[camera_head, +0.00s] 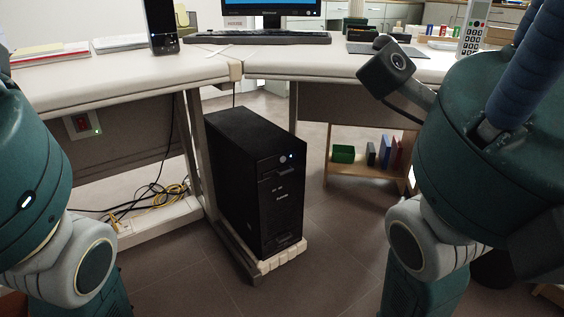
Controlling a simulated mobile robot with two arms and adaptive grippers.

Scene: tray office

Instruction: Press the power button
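A black computer tower (262,182) stands upright on a low pale stand under the desk, in the middle of the view. Near the top of its front is a small round button (282,159) with a lit blue-white light (291,156) beside it. A red switch (82,124) with a green light is set in the left desk's panel. My teal arms show at the left and right edges. Neither gripper is in view, so their state and distance from the tower are hidden.
The left desk (130,72) and right desk (330,66) meet above the tower. A monitor (270,8) and keyboard (257,38) are on top. Cables (150,197) lie at lower left. A low shelf (366,169) stands behind. Floor before the tower is clear.

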